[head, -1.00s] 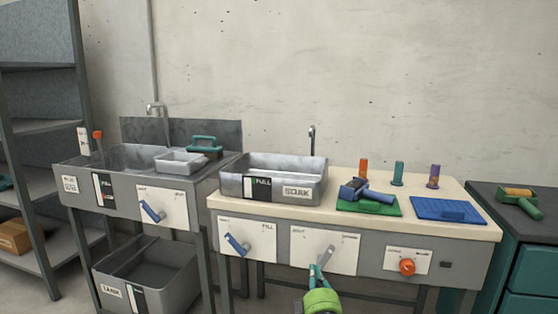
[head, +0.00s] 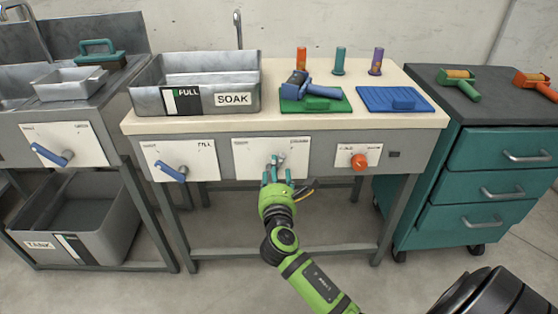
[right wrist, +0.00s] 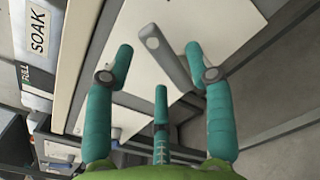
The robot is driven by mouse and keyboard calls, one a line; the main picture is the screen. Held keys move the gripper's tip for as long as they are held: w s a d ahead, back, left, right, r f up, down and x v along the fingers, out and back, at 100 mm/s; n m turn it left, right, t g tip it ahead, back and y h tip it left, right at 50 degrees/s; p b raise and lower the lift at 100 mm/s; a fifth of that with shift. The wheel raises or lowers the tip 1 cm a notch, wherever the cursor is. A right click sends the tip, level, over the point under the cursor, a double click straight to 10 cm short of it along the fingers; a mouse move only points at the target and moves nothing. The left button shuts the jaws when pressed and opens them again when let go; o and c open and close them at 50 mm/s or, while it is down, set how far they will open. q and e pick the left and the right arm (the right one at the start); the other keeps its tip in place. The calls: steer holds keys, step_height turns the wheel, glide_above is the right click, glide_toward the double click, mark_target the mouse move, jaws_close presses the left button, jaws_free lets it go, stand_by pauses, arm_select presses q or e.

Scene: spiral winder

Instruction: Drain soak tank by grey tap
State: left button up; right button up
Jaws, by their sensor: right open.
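The soak tank (head: 208,108) is an open grey metal basin labelled SOAK on the bench at the left. Its front gauge (head: 183,101) reads FULL. The grey tap (head: 281,159) is a lever on a white plate (head: 256,151) on the bench front; in the right wrist view the tap (right wrist: 168,52) rises between my fingertips. My right gripper (head: 277,173) is open, its fingers on either side of the lever with gaps showing in the wrist view (right wrist: 157,60). I cannot tell its exact depth to the lever. My left gripper is not in view.
A blue lever (head: 171,173) on the FILL plate is left of the grey tap. An orange knob (head: 359,161) is to its right. A grey bin labelled TANK (head: 98,238) stands lower left. A teal drawer cabinet (head: 484,190) stands at the right.

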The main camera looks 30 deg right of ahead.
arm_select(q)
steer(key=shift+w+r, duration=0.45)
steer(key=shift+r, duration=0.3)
arm_select(e)
steer(key=shift+x, duration=1.85)
jaws_close()
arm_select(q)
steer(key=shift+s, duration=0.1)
